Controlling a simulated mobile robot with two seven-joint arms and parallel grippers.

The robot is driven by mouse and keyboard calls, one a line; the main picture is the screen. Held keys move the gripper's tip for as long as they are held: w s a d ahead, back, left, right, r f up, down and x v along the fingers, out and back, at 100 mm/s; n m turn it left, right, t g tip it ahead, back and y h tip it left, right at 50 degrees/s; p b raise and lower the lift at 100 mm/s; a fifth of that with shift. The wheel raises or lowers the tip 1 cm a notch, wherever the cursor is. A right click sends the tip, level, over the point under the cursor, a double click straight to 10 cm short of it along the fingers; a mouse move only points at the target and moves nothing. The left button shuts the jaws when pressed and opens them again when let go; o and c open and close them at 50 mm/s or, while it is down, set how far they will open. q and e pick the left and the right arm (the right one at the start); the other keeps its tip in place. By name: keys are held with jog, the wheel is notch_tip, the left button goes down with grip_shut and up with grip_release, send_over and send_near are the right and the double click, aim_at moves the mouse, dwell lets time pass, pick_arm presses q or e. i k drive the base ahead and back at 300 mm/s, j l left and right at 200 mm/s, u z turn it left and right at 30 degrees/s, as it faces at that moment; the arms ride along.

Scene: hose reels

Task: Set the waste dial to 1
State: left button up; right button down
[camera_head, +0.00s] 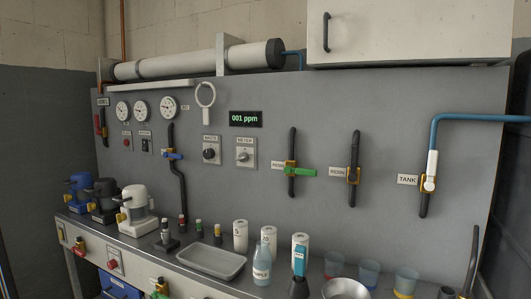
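The waste dial (209,154) is a dark round knob on a light plate on the grey wall panel, under a small label that appears to read WASTE. Its pointer and scale marks are too small to read. A similar plate with a paler knob, labelled METER (243,157), is just to its right. Neither of my grippers is in view, and nothing touches the dial.
A display (246,119) reads 001 ppm above the dials. A ring-shaped handle (205,93) hangs above the waste dial. Below, the counter holds a grey tray (211,262), white cylinders and a bottle (262,262). Valve handles (300,171) stick out further right.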

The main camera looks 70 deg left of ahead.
aim_at(208, 154)
jog(key=u, duration=2.8)
jog(key=i+j+z, duration=0.3)
jog(key=i, duration=0.25)
jog(key=i+j+z, duration=0.35)
jog(key=i+j, duration=0.15)
jog(key=j, duration=0.1)
